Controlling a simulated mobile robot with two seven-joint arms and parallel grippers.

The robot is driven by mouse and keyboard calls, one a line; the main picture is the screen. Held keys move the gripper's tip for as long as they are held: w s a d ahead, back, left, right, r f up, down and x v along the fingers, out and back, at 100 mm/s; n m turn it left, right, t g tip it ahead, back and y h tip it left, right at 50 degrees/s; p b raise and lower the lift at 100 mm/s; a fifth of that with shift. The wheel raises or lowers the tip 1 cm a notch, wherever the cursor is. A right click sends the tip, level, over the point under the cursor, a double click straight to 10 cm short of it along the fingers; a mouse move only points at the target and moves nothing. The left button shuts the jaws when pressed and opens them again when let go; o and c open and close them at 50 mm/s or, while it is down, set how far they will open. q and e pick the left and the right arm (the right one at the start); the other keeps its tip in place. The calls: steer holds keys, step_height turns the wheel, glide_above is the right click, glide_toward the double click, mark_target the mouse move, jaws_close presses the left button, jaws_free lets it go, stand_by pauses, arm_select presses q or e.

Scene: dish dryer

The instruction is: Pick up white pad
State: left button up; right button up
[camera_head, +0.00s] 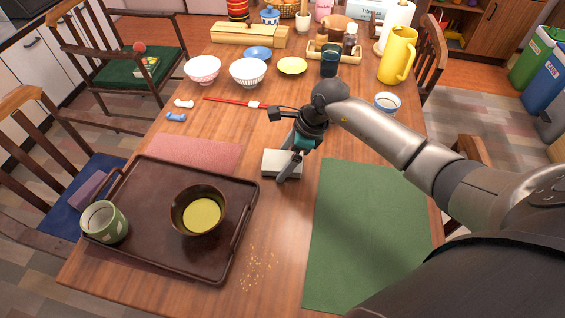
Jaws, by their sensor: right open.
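The white pad (271,163) is a small pale rectangular block lying flat on the wooden table, between the brown tray and the green mat. My right gripper (285,176) reaches in from the right and is over the pad. Its fingers point down and cover part of the pad's middle and right side. The gripper is open. I cannot tell whether the fingers touch the pad. My left gripper is not in view.
A brown tray (150,171) with a bowl (199,210) and a green cup (105,222) stands left. A green mat (360,230) lies right. Crumbs (257,266) lie in front of the pad. Red chopsticks (232,102), bowls (248,71) and a yellow pitcher (397,55) are farther back.

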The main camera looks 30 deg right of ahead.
mark_target(285, 160)
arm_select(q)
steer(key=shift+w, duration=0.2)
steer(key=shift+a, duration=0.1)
arm_select(e)
steer(key=c, duration=1.1)
steer(key=shift+r, duration=0.15)
step_height(285, 160, up, 6)
steer(key=shift+r+p, duration=0.2)
steer(key=shift+p, duration=1.05)
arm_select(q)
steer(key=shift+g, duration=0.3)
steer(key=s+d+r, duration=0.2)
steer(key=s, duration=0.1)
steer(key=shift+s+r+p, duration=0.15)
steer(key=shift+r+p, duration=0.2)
arm_select(e)
step_height(285, 160, up, 4)
steer(key=shift+f, duration=0.1)
